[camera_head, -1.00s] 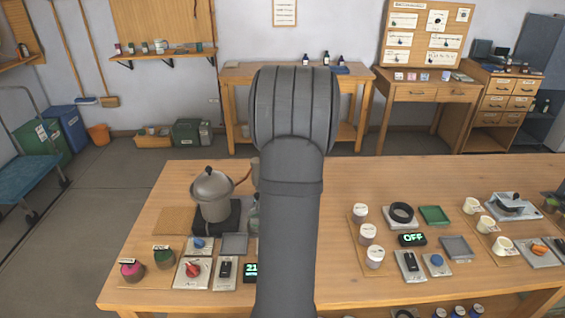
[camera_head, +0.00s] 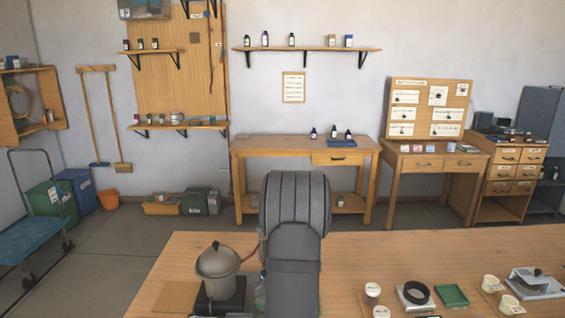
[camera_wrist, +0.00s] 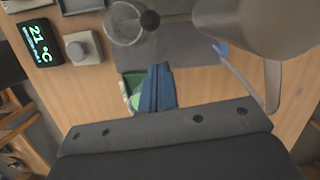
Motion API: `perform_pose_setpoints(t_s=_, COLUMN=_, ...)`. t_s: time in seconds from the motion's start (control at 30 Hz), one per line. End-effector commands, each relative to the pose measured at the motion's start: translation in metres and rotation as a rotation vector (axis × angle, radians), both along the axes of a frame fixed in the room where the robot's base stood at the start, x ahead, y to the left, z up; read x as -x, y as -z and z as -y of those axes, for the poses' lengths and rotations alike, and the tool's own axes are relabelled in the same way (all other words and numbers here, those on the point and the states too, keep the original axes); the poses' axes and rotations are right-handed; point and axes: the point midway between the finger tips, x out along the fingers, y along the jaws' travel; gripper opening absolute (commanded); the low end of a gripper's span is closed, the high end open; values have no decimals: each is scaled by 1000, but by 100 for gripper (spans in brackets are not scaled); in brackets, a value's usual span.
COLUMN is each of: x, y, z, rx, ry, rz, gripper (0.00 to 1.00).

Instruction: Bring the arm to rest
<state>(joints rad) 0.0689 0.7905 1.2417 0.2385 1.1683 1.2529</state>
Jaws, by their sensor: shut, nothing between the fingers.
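My grey arm (camera_head: 294,240) rises in front of the workbench in the head view and hides my gripper there. In the wrist view my gripper (camera_wrist: 160,68) shows as blue fingers, closed together and empty, pointing down over the bench. A metal pot (camera_head: 218,263) with a lid stands on a dark base left of my arm. In the wrist view, a large metal vessel (camera_wrist: 255,25) fills the upper right, and a glass vessel (camera_wrist: 127,20) is at the top. A green and white item (camera_wrist: 130,88) lies partly hidden beside the fingers.
In the wrist view, a display reading 21 °C (camera_wrist: 39,42) sits beside a grey knob (camera_wrist: 82,48). White jars (camera_head: 372,291), a black ring (camera_head: 416,293), a green tray (camera_head: 451,296) and cups (camera_head: 490,283) stand on the right of the bench (camera_head: 360,245). Its back middle is clear.

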Motion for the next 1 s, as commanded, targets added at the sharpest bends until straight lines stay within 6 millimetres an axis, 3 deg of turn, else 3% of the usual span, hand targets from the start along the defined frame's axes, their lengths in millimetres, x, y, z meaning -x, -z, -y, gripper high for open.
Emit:
perform_pose_setpoints(t_s=0.43, x=-22, y=3, z=8, rx=-5, ry=-332, rz=-2, gripper=0)
perform_pose_setpoints(t_s=1.0, x=-25, y=2, z=10, rx=-5, ry=-348, rz=-2, gripper=0)
